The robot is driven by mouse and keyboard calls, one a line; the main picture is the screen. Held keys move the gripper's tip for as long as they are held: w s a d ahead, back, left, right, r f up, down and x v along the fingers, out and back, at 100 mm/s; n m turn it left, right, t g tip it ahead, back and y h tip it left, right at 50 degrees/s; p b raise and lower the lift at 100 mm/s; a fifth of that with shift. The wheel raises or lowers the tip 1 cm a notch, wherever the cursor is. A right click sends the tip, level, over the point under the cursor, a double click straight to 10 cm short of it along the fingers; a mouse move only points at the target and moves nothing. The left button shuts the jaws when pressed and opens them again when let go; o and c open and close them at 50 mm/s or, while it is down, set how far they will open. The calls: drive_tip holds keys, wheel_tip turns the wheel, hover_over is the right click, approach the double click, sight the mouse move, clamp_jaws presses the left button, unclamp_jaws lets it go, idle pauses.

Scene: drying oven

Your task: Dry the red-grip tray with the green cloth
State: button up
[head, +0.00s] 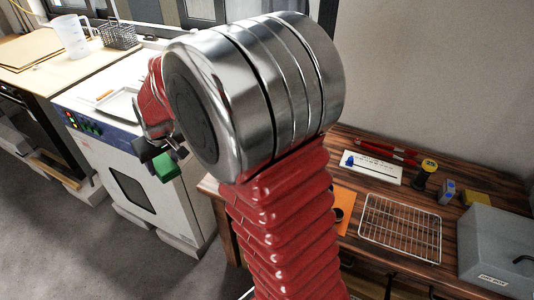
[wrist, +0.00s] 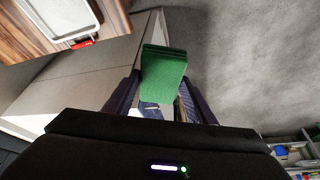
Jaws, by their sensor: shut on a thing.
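The green cloth (wrist: 163,78), a thick folded block, is held between the two fingers of my gripper (wrist: 158,104). In the head view the cloth (head: 165,168) shows just below my gripper (head: 160,150), in front of the white oven and over open floor. A pale metal tray (wrist: 62,31) with a red grip (wrist: 83,43) lies on a brown wooden surface at the upper left of the wrist view, apart from the cloth. In the head view my arm hides part of the wooden table, and I cannot make out this tray there.
The white oven (head: 140,181) carries a tray (head: 120,105) with an orange grip. The wooden table (head: 460,262) at right holds a wire rack (head: 400,227), a grey box (head: 497,250) and small items. A jug (head: 71,36) and wire basket (head: 118,36) stand at back left.

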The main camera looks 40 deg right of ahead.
drive_tip(key=s+d+f+n, duration=0.1)
drive_tip(key=s+d+f, duration=0.2)
drive_tip(key=d, duration=0.7)
drive_tip(key=s+d+f+n+y, duration=0.1)
drive_tip(key=s+d+f, duration=0.2)
drive_tip(key=d, duration=0.8)
drive_tip(key=s+d+f+n, duration=0.1)
drive_tip(key=s+d+f, duration=0.3)
drive_tip(key=d, duration=0.7)
drive_tip(key=shift+s+d+n+y, duration=0.15)
drive_tip(key=shift+d+n+y, duration=0.15)
drive_tip(key=shift+n, duration=0.1)
drive_tip(key=shift+a+f, duration=0.1)
